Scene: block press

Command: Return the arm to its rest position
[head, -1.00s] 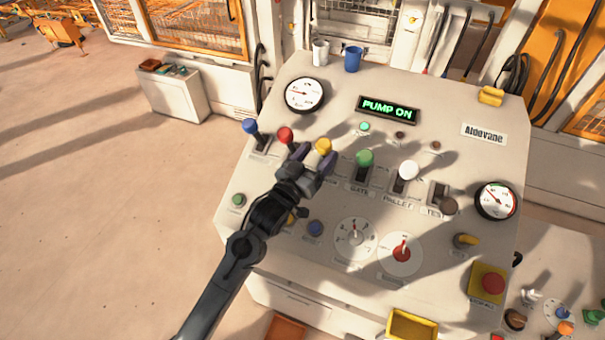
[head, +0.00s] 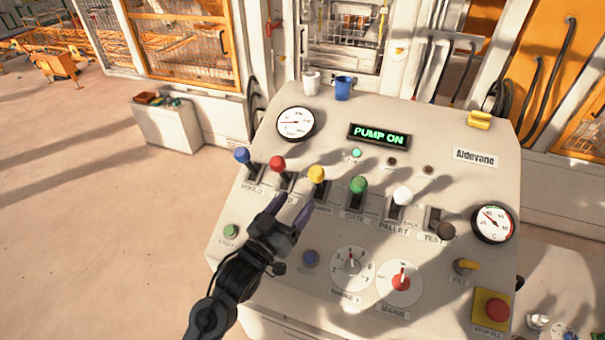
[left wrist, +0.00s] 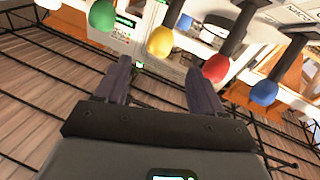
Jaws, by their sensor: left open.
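My left gripper (head: 290,212) is open and empty in the head view, over the lower left of the sloped control panel (head: 330,215). It is below the row of levers and apart from them. Above it are the red-knobbed lever (head: 277,163) and the yellow-knobbed lever (head: 316,174). In the left wrist view the open fingers (left wrist: 158,85) have nothing between them. The yellow knob (left wrist: 161,41) and red knob (left wrist: 217,67) hang beyond the fingertips. My right gripper is in neither view.
The panel also has a blue lever (head: 242,156), green lever (head: 358,185), white lever (head: 402,196), gauges, dials and a red stop button (head: 497,309). The display (head: 379,136) reads PUMP ON. Two cups stand at the panel's top edge. Open floor (head: 90,230) lies left.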

